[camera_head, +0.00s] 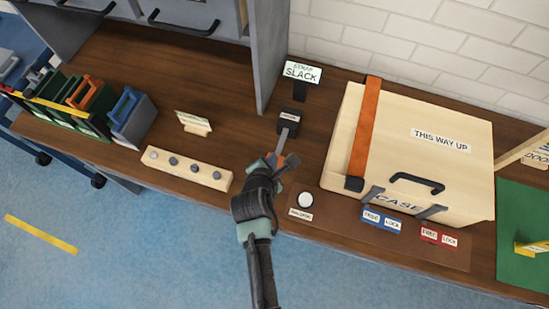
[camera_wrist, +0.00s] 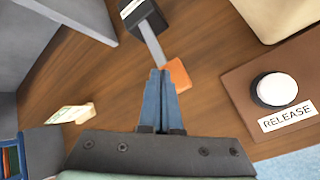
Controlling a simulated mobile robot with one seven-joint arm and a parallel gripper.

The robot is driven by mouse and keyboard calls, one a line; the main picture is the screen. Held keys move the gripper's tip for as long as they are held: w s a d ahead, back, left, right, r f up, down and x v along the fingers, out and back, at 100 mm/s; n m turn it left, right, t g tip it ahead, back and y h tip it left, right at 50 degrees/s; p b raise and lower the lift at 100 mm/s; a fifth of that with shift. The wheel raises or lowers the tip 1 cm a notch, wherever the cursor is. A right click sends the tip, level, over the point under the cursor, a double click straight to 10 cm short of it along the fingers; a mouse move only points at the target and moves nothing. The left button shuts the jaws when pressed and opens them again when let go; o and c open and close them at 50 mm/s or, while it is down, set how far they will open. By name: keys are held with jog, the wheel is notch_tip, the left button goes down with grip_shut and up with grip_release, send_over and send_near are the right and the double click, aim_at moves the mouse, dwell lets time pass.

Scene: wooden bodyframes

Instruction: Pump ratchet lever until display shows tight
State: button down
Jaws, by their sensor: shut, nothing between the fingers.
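The ratchet (camera_head: 290,119) is a dark block on the bench with a grey lever (camera_head: 282,138) that reaches toward me and ends in an orange grip. In the wrist view the lever (camera_wrist: 152,43) slants down to its orange grip (camera_wrist: 178,74). My gripper (camera_head: 277,163) is shut and empty, its tips (camera_wrist: 159,75) at the left side of the orange grip; I cannot tell whether they touch it. The display (camera_head: 302,72) behind the ratchet reads "STRAP SLACK". An orange strap (camera_head: 366,128) runs over the pale case (camera_head: 400,160).
A white release button (camera_head: 305,200) sits on a brown panel right of my gripper; it also shows in the wrist view (camera_wrist: 274,90). A board with several knobs (camera_head: 187,168) lies to the left. A grey cabinet panel (camera_head: 266,55) stands behind left.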

jog(key=shift+f+b, duration=0.75)
jog(key=shift+f, duration=0.6)
dwell(0.8)
jog(key=shift+r, duration=0.15)
dwell(0.4)
jog(key=shift+r+p, duration=2.15)
jog(key=shift+p, duration=0.35)
notch_tip(320, 180, up, 5)
jog(key=p, duration=0.5)
